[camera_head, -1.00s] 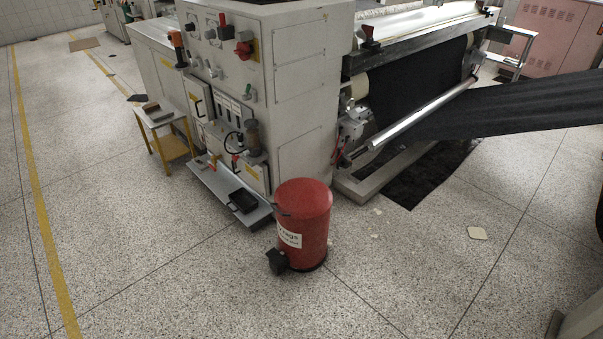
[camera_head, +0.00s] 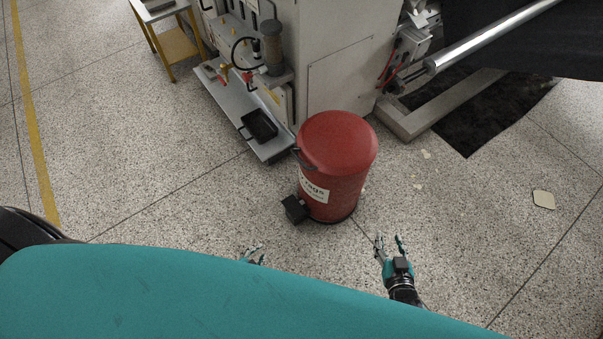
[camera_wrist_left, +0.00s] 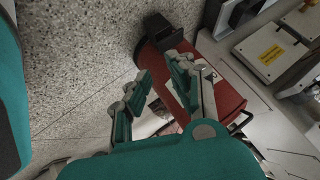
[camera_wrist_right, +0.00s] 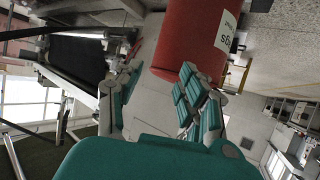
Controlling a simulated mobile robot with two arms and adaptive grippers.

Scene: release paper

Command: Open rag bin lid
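The red rag bin (camera_head: 338,165) stands upright on the floor in the head view, with its domed lid (camera_head: 340,138) shut, a black handle on its left side and a black pedal (camera_head: 294,208) at its base. My left gripper (camera_head: 254,250) is mostly hidden behind my teal body, short of the bin. My right gripper (camera_head: 389,240) is open and empty, in front of the bin and to its right. The left wrist view shows the left fingers (camera_wrist_left: 160,75) apart, with the bin (camera_wrist_left: 215,90) beyond them. The right wrist view shows the right fingers (camera_wrist_right: 158,80) apart, with the bin (camera_wrist_right: 190,40) beyond.
A grey machine (camera_head: 345,55) stands behind the bin. A low metal shelf (camera_head: 225,110) with a black tray (camera_head: 259,125) lies to the bin's left. A yellow-legged stand (camera_head: 172,45) is farther back.

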